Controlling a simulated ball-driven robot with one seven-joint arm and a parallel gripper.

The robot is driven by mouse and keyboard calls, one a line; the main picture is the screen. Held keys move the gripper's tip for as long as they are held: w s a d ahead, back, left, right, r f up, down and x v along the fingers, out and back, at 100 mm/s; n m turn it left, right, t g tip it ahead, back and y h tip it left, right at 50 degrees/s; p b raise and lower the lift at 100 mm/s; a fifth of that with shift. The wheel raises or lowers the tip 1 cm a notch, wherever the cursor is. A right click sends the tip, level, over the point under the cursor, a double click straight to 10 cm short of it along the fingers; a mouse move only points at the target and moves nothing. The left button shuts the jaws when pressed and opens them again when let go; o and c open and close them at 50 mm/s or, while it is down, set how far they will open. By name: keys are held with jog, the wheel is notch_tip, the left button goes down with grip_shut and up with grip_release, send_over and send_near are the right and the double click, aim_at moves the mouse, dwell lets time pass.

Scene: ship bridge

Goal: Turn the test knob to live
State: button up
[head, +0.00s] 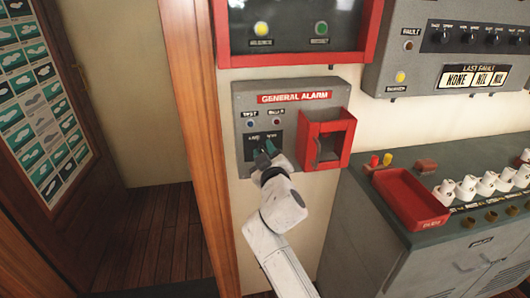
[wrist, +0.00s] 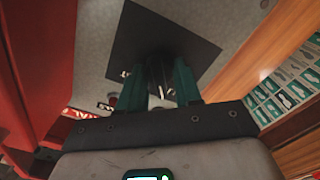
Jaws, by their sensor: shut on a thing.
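The grey general alarm panel (head: 243,104) is on the wall, with a red label across its top. On its dark square plate (head: 249,143), my gripper (head: 265,154) is shut on the test knob. In the wrist view the two green fingers of my gripper (wrist: 160,88) stand on either side of the dark knob (wrist: 158,70), in front of the dark plate (wrist: 135,35). The knob is mostly hidden by the fingers, and I cannot read which way it points. The plate's lettering is partly covered.
A red open-fronted box (head: 342,125) sits close to the right of my gripper. Two small lamps (head: 250,124) are above the plate. A console with a red tray (head: 408,197) stands lower right. A wooden post (head: 192,120) is to the left, with clear floor beyond.

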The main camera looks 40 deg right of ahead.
jog(key=o, duration=1)
jog(key=shift+o, duration=0.2)
jog(key=b+v, duration=0.1)
jog(key=v, duration=0.9)
jog(key=shift+s+a+b, duration=0.3)
jog(key=shift+b, duration=0.05)
jog(key=s+a+f+m+g+y, duration=0.1)
jog(key=s+f+g+y, duration=0.1)
jog(key=s+f+g, duration=0.5)
jog(key=s+a+f+m+y, duration=0.1)
jog(key=s+a+f+y, duration=0.2)
jog(key=f, duration=0.9)
jog(key=s+a+f+g+y, duration=0.2)
jog(key=s+a+f+g, duration=0.1)
jog(key=s, duration=0.5)
jog(key=s+a+f+n+g+y, duration=0.1)
jog(key=s+a+f+g, duration=0.3)
jog(key=s, duration=0.4)
jog(key=shift+s+f+y, duration=0.3)
jog(key=shift+f+y, duration=0.6)
